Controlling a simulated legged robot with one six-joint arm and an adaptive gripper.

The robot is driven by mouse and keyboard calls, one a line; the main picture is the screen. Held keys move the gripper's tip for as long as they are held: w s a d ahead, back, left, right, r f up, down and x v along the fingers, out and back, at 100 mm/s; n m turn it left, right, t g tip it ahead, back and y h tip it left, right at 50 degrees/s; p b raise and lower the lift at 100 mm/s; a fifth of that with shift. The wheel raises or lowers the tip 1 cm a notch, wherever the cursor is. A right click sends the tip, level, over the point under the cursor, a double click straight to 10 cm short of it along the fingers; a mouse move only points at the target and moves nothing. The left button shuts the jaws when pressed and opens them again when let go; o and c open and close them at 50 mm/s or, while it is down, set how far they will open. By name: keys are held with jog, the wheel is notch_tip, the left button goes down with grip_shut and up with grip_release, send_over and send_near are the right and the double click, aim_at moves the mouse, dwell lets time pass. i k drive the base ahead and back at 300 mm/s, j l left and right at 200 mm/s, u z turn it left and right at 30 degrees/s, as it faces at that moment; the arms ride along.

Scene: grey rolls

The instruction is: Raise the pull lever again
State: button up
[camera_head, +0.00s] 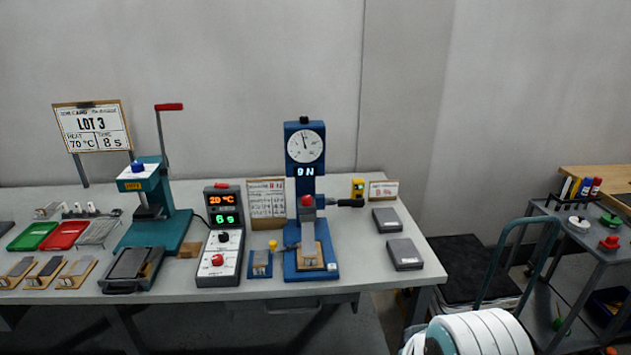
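A blue test stand (292,140) with a round dial and a display reading "0N" stands near the middle of the bench. A black-handled lever (348,202) sticks out level from its right side. A grey piece with a red top (307,203) stands upright over a sample on its base. A teal press (153,188) stands to the left, with a red-gripped lever (168,107) pointing up. Which lever is the pull lever is not labelled. My gripper is not in view; a white rounded part at the bottom right appears to be mine.
Grey blocks (404,253) lie right of the stand, and a yellow device (358,188) stands behind the black lever. Green and red trays (66,235) are at left. A cart (567,233) with a tall handle stands right.

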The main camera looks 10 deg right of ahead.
aim_at(329, 201)
jog(key=i+l, duration=1)
jog(key=l+u, duration=0.05)
